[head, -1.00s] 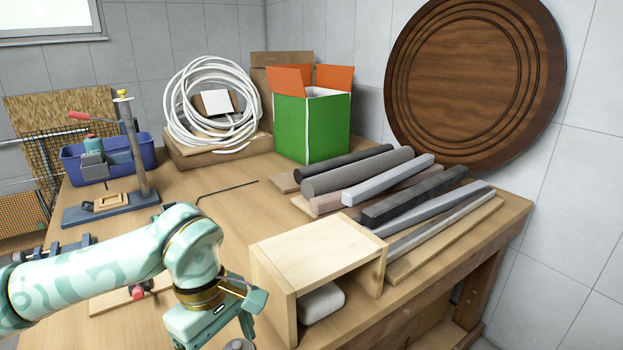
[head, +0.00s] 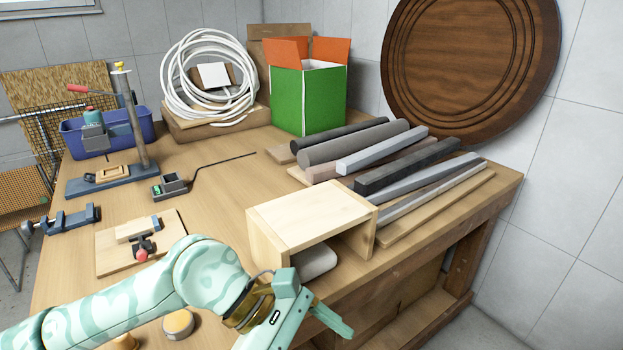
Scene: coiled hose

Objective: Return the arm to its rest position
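My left arm comes in from the lower left, and its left gripper (head: 325,328) is in front of the wooden box-shaped stand at the bench's front edge. The gripper is partly cut off by the picture's bottom edge. One pale green finger points to the lower right, and I cannot tell how far the fingers are apart. No held thing shows at it. My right gripper is out of view. The coiled white hose (head: 184,103) stands at the back of the bench, leaning around a small white panel.
The open wooden stand (head: 312,219) has a pale rounded block (head: 317,261) under it. A clamp board (head: 118,257) and a round tin (head: 179,324) lie close to my arm. Bars (head: 406,180) and a green box (head: 311,100) fill the back right. Mid-bench is partly clear.

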